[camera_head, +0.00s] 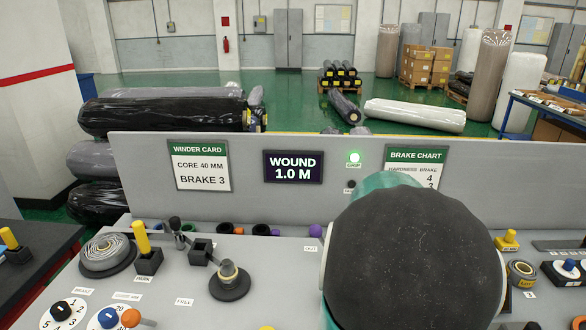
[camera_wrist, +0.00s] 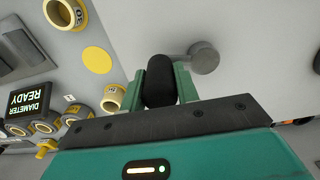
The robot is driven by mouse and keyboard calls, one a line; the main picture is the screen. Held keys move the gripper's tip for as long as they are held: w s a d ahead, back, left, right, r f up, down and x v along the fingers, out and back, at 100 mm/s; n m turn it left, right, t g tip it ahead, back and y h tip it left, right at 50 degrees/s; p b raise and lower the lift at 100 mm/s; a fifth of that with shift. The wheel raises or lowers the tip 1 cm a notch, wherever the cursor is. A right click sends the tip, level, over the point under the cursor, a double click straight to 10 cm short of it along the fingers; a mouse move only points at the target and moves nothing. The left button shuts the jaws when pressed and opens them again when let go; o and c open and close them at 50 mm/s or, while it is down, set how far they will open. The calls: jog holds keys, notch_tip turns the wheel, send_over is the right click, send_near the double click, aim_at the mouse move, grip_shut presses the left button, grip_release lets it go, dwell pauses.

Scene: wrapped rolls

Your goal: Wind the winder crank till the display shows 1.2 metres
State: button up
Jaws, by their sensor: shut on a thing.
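The display (camera_head: 293,167) on the upright panel reads WOUND 1.0 M. My gripper (camera_wrist: 160,88) shows in the wrist view, its two green fingers shut on either side of the black crank handle (camera_wrist: 160,72). A grey crank arm runs from behind the handle to a round grey hub (camera_wrist: 204,57) on the right. In the head view my own arm fills the lower right and hides the gripper and the crank.
The winder card (camera_head: 201,165) reads core 40 mm, brake 3. A green lamp (camera_head: 354,157) is lit beside the display. The brake chart (camera_head: 416,167) is partly hidden by my arm.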

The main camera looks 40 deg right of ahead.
jog(key=shift+w+d, duration=0.8)
jog(key=shift+d, duration=0.05)
jog(key=shift+w+d, duration=0.3)
jog(key=shift+w, duration=0.25)
jog(key=shift+w+d, duration=0.3)
jog(key=shift+w, duration=0.2)
jog(key=shift+w+d, duration=0.15)
jog(key=shift+w, duration=1.15)
jog(key=shift+w+a, duration=0.2)
jog(key=shift+w, duration=0.4)
jog(key=shift+w+a, duration=0.15)
jog(key=shift+w, duration=0.45)
jog(key=shift+w+a, duration=0.35)
jog(key=shift+w, duration=0.15)
jog(key=shift+w+a, duration=0.4)
jog(key=shift+w, duration=0.05)
jog(key=shift+w+a, duration=0.3)
jog(key=shift+a, duration=0.25)
jog(key=shift+w+a, duration=0.3)
jog(key=shift+a, duration=0.25)
jog(key=o, duration=1.7)
